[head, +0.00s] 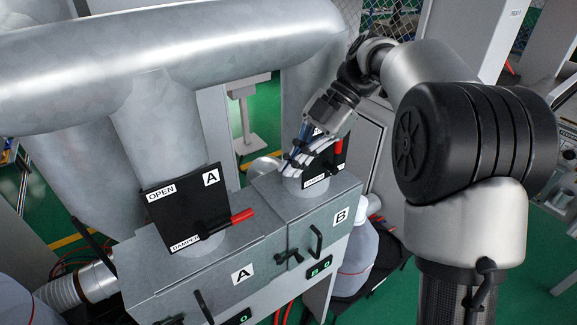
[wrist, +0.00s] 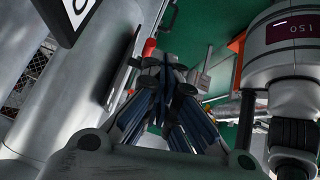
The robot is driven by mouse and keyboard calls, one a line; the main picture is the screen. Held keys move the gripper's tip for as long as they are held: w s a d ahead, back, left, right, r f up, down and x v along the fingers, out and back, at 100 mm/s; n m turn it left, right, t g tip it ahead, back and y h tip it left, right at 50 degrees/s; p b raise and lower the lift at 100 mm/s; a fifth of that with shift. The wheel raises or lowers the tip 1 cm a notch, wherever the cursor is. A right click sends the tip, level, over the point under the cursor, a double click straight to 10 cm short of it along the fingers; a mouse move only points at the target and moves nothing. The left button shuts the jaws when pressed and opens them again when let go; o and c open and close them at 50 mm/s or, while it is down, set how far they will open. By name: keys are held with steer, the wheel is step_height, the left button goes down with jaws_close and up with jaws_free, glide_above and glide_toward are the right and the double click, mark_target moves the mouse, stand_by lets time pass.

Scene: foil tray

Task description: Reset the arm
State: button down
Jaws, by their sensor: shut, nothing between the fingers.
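My arm rises on the right in the head view and reaches left over the grey boxes. My gripper (head: 296,163) is in front of the damper plate B (head: 322,178), hiding much of it. In the wrist view the gripper (wrist: 166,66) has its dark blue-grey fingers drawn together with nothing held. A red handle (head: 339,152) shows at the right of plate B. I cannot tell if the gripper touches the plate or the duct.
Grey box A (head: 225,262) and grey box B (head: 325,212) stand below the gripper. Damper plate A (head: 184,205) has a red handle (head: 242,216). A large duct (head: 170,60) crosses above. A light unit marked 150 (wrist: 285,35) is at the right of the wrist view.

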steer(key=shift+d, duration=0.1)
steer(key=shift+s, duration=0.1)
steer(key=s+d+f+m+t+h+b, duration=0.2)
steer(key=s+d+f+m+t+b, duration=0.1)
steer(key=s+m, duration=0.5)
steer(key=s+d+f+m+t+h+b, duration=0.2)
steer(key=s+d+f+m+b, duration=0.3)
steer(key=s+f+m, duration=0.3)
steer(key=s+d+f+m+t+h+b, duration=0.3)
steer(key=s+f+m+b, duration=0.3)
steer(key=s+f+m, duration=0.2)
steer(key=d+m, duration=0.1)
steer(key=m, duration=0.1)
steer(key=shift+s+m+t+b, duration=0.3)
steer(key=shift+s+m+b, duration=0.05)
steer(key=shift+m, duration=0.05)
